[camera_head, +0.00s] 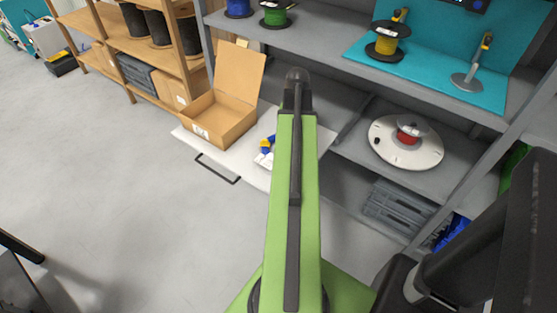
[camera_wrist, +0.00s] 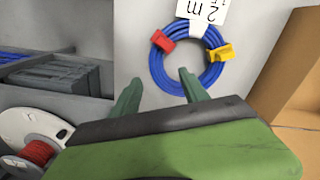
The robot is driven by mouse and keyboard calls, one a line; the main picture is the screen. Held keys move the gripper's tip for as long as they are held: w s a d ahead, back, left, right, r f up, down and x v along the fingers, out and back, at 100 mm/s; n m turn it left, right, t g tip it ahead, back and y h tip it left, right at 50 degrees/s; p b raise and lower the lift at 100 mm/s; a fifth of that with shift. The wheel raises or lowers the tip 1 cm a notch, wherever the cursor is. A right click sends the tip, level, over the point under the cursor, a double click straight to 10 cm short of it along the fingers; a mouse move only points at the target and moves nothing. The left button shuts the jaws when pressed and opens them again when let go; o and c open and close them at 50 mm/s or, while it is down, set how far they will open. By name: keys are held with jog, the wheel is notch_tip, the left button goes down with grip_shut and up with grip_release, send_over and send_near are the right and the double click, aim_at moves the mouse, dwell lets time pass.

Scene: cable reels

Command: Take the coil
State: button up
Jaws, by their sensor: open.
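The coil (camera_wrist: 157,68) is a ring of blue cable with a red clip, a yellow clip and a white paper tag reading "2 m". It lies flat on a white pull-out shelf (camera_wrist: 125,50). In the head view only a small blue and yellow part of the coil (camera_head: 265,149) shows beside my green arm, which hides the rest. In the wrist view my gripper (camera_wrist: 160,77) is open and empty. Its fingers are at the near left side of the coil, and the right fingertip overlaps its lower edge in the picture. I cannot tell whether they touch.
An open cardboard box (camera_head: 222,118) stands on the pull-out shelf close to the coil. A white reel with red cable (camera_head: 405,150) sits on the grey lower shelf to the right. Grey crates (camera_head: 398,207) are below it. Open floor (camera_head: 120,180) lies at the left.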

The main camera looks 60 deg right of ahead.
jog(key=f+b, duration=0.3)
jog(key=f, duration=0.1)
jog(key=f+b, duration=0.2)
jog(key=f, duration=0.1)
jog(key=shift+s+d+b, duration=0.2)
jog(key=shift+s+b, duration=0.1)
jog(key=shift+r, duration=0.2)
grip_shut()
dwell(0.9)
